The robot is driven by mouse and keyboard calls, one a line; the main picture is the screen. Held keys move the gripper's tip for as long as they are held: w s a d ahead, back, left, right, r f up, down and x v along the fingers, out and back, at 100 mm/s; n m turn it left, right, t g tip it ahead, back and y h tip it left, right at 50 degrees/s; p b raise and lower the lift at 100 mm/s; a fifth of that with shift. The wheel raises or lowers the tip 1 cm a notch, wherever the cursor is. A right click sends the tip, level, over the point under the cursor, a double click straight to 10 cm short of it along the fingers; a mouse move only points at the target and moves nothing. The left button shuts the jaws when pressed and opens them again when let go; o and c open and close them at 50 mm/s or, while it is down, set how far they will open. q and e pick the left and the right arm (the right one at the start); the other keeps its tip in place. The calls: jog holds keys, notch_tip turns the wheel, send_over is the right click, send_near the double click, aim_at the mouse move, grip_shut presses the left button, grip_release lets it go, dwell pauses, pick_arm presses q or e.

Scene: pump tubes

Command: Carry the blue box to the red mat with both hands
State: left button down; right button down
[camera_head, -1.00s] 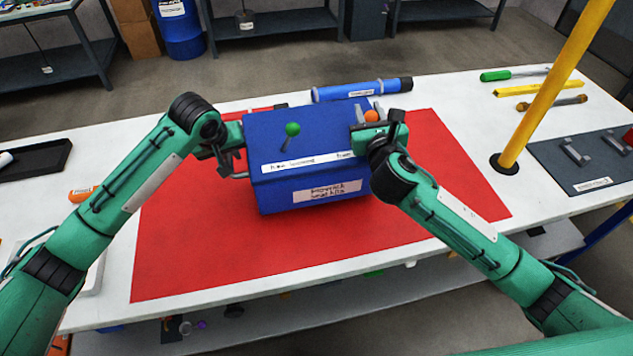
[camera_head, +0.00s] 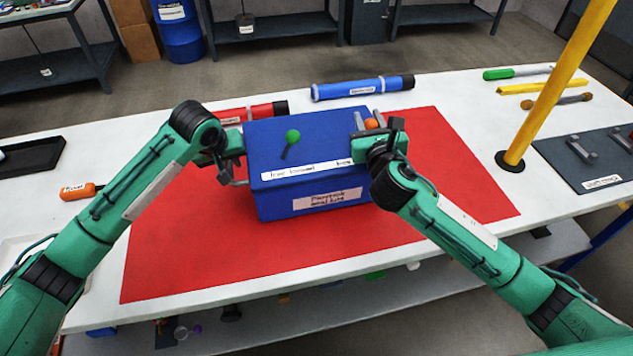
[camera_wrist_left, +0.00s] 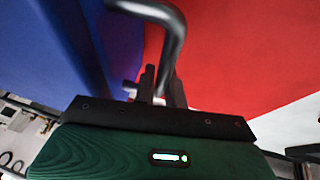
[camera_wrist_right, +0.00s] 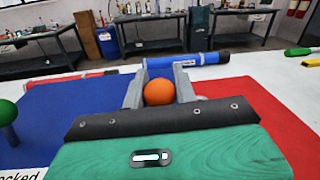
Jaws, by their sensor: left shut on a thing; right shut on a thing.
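The blue box (camera_head: 275,205) is over the red mat (camera_head: 200,255), inside its outline in the head view. I cannot tell if its underside touches the mat. A green-knobbed lever (camera_head: 293,137) stands on its lid. My left gripper (camera_head: 232,160) is at the box's left side, shut on a dark bar handle (camera_wrist_left: 168,40). My right gripper (camera_head: 366,124) is at the box's right side, with an orange ball (camera_wrist_right: 158,92) between its fingers. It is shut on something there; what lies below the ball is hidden.
A blue tube (camera_head: 360,88) and a red tube (camera_head: 255,112) lie behind the box. A yellow post (camera_head: 550,90) stands on the table at right, near a dark tool board (camera_head: 570,165). An orange-handled tool (camera_head: 78,191) and a black tray (camera_head: 30,155) are at left.

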pick_arm(q)
jog(key=shift+f, duration=0.25)
pick_arm(e)
jog(key=shift+f, duration=0.15)
pick_arm(q)
jog(key=c, duration=1.5)
grip_release()
jog(key=shift+r, duration=0.1)
pick_arm(e)
jog(key=c, duration=1.1)
grip_release()
pick_arm(q)
jog(key=shift+o, duration=0.2)
jog(key=shift+s, duration=0.1)
pick_arm(e)
jog(key=shift+s, duration=0.1)
pick_arm(q)
jog(key=shift+r, duration=0.1)
pick_arm(e)
jog(key=shift+s, duration=0.15)
pick_arm(q)
jog(key=v, duration=1.2)
pick_arm(e)
jog(key=s, duration=1.1)
jog(key=shift+s+d, duration=0.25)
jog(key=shift+s, duration=0.1)
